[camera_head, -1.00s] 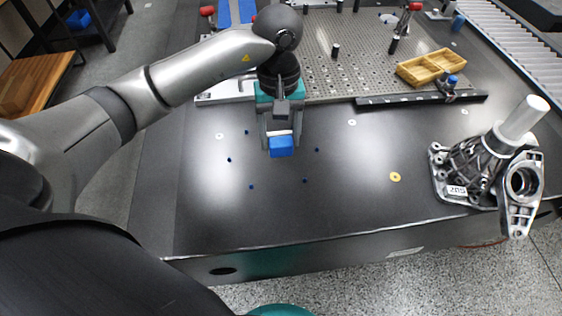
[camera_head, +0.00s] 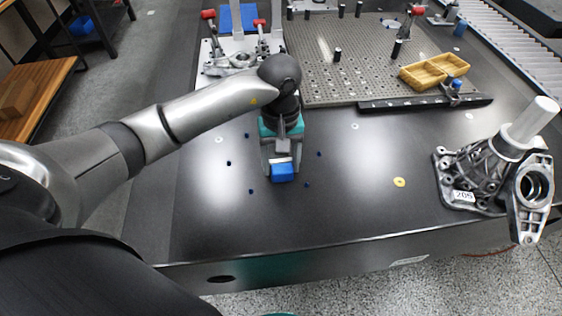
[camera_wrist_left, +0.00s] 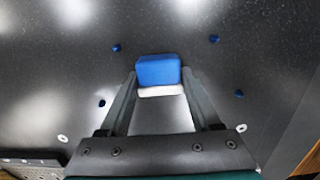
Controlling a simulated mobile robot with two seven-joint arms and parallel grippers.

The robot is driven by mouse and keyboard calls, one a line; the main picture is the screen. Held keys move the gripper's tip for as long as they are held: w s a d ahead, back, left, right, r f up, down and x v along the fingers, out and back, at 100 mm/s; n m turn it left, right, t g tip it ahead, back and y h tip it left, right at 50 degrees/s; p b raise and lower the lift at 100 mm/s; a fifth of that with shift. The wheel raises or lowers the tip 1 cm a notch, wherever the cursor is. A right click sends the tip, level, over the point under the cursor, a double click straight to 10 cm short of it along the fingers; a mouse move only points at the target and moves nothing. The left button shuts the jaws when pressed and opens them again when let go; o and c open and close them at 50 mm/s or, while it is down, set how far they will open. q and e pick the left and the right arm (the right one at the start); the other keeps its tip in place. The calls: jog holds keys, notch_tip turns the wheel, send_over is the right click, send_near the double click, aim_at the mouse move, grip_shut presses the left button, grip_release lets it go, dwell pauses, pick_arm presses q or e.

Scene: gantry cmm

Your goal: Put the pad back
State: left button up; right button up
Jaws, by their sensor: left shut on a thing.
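The pad (camera_head: 283,173) is a small block with a blue part and a white part. My left gripper (camera_head: 281,163) is shut on it, over the dark table top. In the left wrist view the pad (camera_wrist_left: 159,72) sits between the fingertips of the left gripper (camera_wrist_left: 158,88), blue part outward and white part toward the palm. Whether the pad touches the table is hard to tell. Several small dark blue dots, one of them a blue dot (camera_head: 251,191), lie on the table around it. My right gripper is not in view.
A perforated plate (camera_head: 350,75) with pins and a yellow divided tray (camera_head: 436,70) stand at the back. A metal casting (camera_head: 468,178) with a light cylinder is at the right. A yellow ring (camera_head: 399,182) lies on the table (camera_head: 350,205). The front middle is mostly clear.

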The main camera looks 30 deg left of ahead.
pick_arm(q)
jog(key=shift+f, duration=0.1)
jog(key=o, duration=1.5)
